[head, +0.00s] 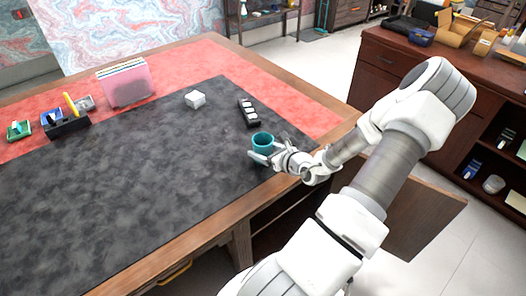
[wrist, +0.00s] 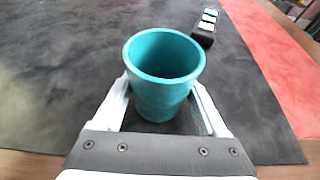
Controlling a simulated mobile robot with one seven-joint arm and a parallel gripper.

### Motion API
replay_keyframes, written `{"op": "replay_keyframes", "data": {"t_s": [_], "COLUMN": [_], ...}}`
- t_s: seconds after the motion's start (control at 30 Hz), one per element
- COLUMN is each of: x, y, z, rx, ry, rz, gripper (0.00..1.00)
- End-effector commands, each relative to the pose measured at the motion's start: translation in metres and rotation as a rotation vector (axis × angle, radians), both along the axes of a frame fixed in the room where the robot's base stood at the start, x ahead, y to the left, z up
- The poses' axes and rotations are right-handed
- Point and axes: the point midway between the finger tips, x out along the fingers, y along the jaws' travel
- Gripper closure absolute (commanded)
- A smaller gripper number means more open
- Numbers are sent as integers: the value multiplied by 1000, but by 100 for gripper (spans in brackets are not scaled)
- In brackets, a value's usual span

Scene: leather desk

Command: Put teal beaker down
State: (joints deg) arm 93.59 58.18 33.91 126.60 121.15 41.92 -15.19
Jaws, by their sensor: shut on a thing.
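The teal beaker (head: 263,141) is an open-topped cup at the right side of the dark desk mat, near the desk's front right edge. In the wrist view the beaker (wrist: 163,80) stands upright between the two fingers and looks empty inside. My gripper (head: 262,157) is shut on the beaker, with one finger on each side of it; the fingers also show in the wrist view (wrist: 160,112). The beaker is at or just above the dark mat (head: 130,180); I cannot tell whether its base touches, as the base is partly hidden.
A black holder with white blocks (head: 249,113) lies just beyond the beaker, and it also shows in the wrist view (wrist: 205,28). A pink file holder (head: 126,84) and a black organizer (head: 66,125) stand at the back left. The mat's left half is clear.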

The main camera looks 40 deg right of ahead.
Motion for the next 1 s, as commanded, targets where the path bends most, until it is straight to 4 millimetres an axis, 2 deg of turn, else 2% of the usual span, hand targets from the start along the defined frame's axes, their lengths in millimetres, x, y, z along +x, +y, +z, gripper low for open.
{"op": "replay_keyframes", "data": {"t_s": [0.37, 0.4, 0.53, 0.87, 1.0], "x": [0, 0, 0, 0, -19], "y": [0, 0, 0, 0, 1], "z": [-4, -5, -4, 2, 9], "rx": [-1, 0, -1, 0, -2], "ry": [0, 1, 1, -1, 3], "rz": [2, 1, 0, -1, -2], "gripper": [91, 23, 0, 0, 0]}}
